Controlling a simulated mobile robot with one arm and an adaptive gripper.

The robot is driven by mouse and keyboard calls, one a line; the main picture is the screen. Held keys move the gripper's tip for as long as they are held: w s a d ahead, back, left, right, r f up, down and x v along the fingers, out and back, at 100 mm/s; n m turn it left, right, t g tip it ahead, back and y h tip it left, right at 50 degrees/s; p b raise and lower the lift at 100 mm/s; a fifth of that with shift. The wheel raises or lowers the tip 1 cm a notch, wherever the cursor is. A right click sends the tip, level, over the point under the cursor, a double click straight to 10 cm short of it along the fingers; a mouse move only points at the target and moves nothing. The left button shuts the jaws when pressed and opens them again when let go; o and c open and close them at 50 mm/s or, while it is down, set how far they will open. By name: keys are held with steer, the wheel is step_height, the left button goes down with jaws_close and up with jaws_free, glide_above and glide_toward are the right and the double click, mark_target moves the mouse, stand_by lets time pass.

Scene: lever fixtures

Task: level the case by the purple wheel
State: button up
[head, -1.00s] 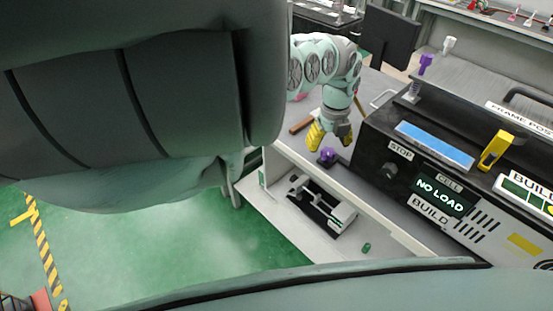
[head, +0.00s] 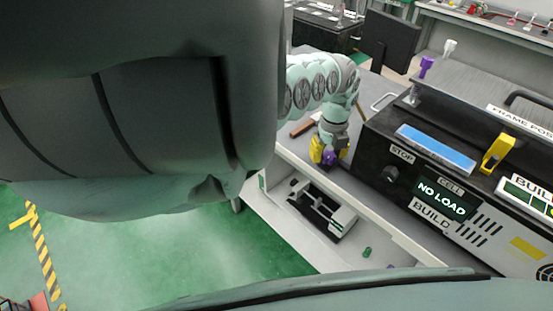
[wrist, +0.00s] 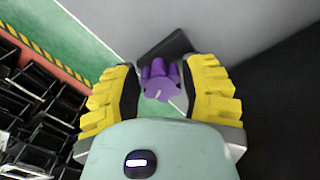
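The black case (head: 370,150) with the STOP label and the NO LOAD display stands on the bench at the right. The purple wheel (head: 329,158) sits low by the left end of the case. In the wrist view the lobed purple wheel (wrist: 160,82) lies between my yellow fingers, with a gap showing on either side. My gripper (head: 328,152) points down over the wheel in the head view and is open around it. The fingers hide part of the wheel in the head view.
A second purple knob (head: 426,66) and a white knob (head: 450,46) stand at the back of the case. A yellow lever (head: 496,153) is on its front panel. A brown bar (head: 302,128) lies on the bench left of my gripper.

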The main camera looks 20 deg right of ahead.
jaws_close()
steer(key=shift+w+a+f, duration=0.1)
